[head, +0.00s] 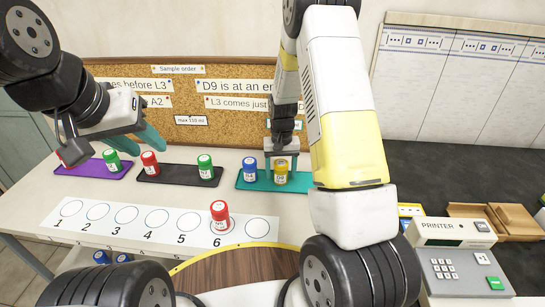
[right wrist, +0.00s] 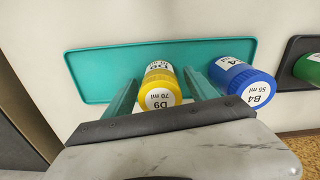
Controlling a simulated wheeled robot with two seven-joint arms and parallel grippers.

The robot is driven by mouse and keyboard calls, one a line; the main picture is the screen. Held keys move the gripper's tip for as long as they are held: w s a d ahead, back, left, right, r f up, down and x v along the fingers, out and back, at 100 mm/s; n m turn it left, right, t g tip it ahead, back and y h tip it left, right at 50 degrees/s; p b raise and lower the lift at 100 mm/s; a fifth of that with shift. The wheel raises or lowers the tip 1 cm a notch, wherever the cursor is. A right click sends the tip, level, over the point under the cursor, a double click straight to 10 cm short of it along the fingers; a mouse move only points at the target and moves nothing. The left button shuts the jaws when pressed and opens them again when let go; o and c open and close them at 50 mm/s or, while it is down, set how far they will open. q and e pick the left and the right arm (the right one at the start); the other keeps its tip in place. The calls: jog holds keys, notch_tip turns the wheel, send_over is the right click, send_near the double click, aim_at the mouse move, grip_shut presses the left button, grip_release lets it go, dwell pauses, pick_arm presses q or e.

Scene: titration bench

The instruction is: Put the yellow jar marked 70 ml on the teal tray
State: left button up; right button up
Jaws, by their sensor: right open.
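The yellow jar (head: 281,176), marked D9 and 70 ml, stands on the teal tray (head: 300,186). In the right wrist view the jar (right wrist: 160,86) is at the near edge of the tray (right wrist: 105,67), its label readable. My right gripper (head: 282,160) is open, with one finger on either side of the jar; in the right wrist view (right wrist: 160,82) gaps show between jar and fingers. My left gripper (head: 152,138) hangs over the left side of the bench, its teal fingers seen close together; their opening is unclear.
A blue jar (head: 250,168), marked B4, stands close beside the yellow one on the tray. A black tray (head: 180,175) and a purple tray (head: 92,169) hold red and green jars. A red jar (head: 220,215) stands on the numbered strip (head: 128,228). A printer (head: 450,231) is at right.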

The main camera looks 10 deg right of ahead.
notch_tip(320, 180, up, 13)
jog(key=shift+f, duration=0.15)
jog(key=s+a+r+n+t+y, duration=0.1)
jog(key=s+r+t, duration=0.2)
jog(key=s+r, duration=0.6)
jog(key=s+a+r+n+t+y, duration=0.1)
jog(key=s+r+t, duration=0.2)
jog(key=s+r, duration=0.7)
jog(key=s, duration=0.5)
